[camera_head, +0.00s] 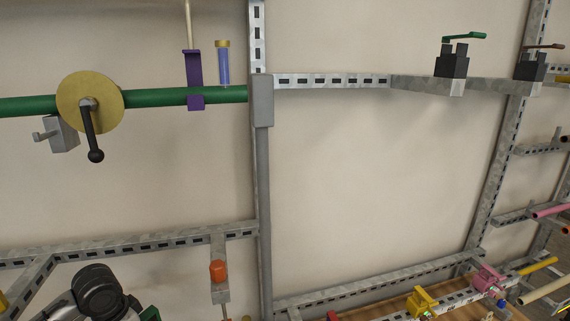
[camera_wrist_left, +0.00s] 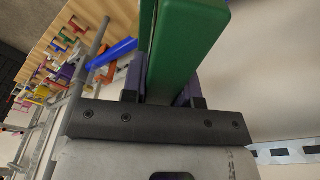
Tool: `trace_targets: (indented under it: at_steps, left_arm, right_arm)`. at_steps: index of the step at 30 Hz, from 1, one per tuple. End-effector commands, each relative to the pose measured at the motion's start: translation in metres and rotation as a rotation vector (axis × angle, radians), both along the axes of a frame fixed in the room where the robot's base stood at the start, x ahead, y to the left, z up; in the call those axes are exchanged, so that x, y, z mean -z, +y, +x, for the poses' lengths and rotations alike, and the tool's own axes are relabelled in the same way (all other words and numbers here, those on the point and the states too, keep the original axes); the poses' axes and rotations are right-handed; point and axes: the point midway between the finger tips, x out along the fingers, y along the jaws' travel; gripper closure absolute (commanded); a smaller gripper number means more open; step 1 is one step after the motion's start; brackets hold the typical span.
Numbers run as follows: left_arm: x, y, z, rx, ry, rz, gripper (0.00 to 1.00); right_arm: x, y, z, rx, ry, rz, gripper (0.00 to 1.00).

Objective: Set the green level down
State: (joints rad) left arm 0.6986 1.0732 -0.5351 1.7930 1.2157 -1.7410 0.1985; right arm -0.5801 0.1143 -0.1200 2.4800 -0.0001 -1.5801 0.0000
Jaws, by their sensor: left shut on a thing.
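The green level (camera_wrist_left: 185,45) is a long green bar that fills the upper middle of the left wrist view. My left gripper (camera_wrist_left: 163,88) is shut on it, with a finger on each side. The level's far end runs out of the top of that view. In the head view my left arm shows at the bottom left, and a small green piece (camera_head: 150,314) beside it looks like part of the level. The left fingers are below the frame there. My right gripper is in neither view.
A green pipe (camera_head: 160,97) with a brass disc (camera_head: 90,102) and a purple bracket (camera_head: 195,80) crosses the upper left. Slotted metal rails (camera_head: 130,244) and a grey post (camera_head: 263,190) frame the wall. A wooden surface (camera_wrist_left: 105,12) with several coloured parts shows in the wrist view.

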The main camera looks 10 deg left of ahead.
Motion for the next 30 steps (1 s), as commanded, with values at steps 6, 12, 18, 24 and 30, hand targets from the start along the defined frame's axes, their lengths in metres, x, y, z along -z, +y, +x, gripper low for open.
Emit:
trace_targets:
  at_steps: [6, 12, 18, 24, 30]
  left_arm:
    - [0.013, -0.02, -0.011, -0.354, 0.002, 0.002, 1.0]
    - [0.04, -0.062, -0.027, -0.576, 0.001, 0.0, 1.0]
    - [0.048, -0.143, -0.041, -0.556, -0.006, -0.004, 1.0]
    - [0.025, -0.202, -0.039, -0.357, -0.008, -0.002, 1.0]
    - [-0.006, -0.228, -0.026, -0.282, -0.006, -0.002, 1.0]
  right_arm:
    - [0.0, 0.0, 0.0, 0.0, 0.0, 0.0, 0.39]
    - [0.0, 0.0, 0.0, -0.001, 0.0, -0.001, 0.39]
    - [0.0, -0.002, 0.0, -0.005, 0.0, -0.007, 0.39]
    - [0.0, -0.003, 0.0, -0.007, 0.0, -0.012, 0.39]
    - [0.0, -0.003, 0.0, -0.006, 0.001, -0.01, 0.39]
